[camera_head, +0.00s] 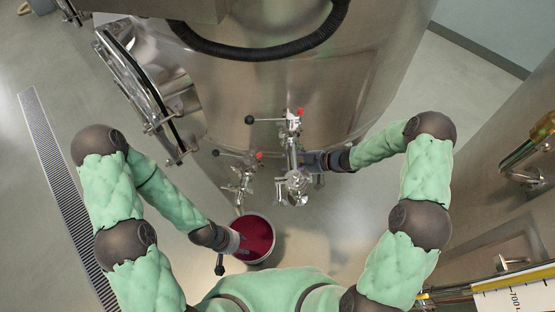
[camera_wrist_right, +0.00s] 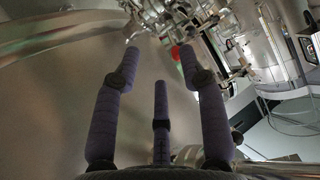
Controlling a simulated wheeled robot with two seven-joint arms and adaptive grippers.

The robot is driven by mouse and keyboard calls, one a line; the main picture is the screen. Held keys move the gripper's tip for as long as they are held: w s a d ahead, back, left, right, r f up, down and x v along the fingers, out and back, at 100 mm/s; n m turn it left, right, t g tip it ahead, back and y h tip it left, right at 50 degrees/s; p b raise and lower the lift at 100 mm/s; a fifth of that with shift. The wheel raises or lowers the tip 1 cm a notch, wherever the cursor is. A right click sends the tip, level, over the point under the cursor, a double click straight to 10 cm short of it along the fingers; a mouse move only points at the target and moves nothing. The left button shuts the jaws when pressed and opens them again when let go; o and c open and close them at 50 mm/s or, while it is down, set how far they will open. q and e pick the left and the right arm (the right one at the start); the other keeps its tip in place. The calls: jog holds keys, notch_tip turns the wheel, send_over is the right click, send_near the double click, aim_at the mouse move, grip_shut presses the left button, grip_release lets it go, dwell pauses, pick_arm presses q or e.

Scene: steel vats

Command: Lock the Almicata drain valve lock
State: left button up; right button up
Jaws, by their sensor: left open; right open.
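Two steel valve assemblies stand out from the vat's front in the head view. The upper valve (camera_head: 292,126) has a black-ended lever and a red knob. The lower valve (camera_head: 241,175), to its left, also has a black-ended lever and a red part. I cannot tell which one bears the lock. My right gripper (camera_head: 311,161) is open, just right of the upper valve's pipework. In the right wrist view its fingers (camera_wrist_right: 158,52) are spread and empty, with valve parts (camera_wrist_right: 178,18) and a red spot beyond the tips. My left gripper (camera_head: 240,243) is open at the bucket.
A steel vat (camera_head: 300,80) fills the upper middle, with a black hose (camera_head: 265,52) and an open round hatch (camera_head: 140,75). A bucket (camera_head: 272,246) of dark red liquid stands below the valves. A floor drain grate (camera_head: 60,190) runs at left. More steel equipment (camera_head: 500,180) stands at right.

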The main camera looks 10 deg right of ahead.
jog(key=shift+s+d, duration=0.25)
jog(key=shift+d, duration=0.25)
jog(key=shift+s+d, duration=0.2)
jog(key=shift+d, duration=0.3)
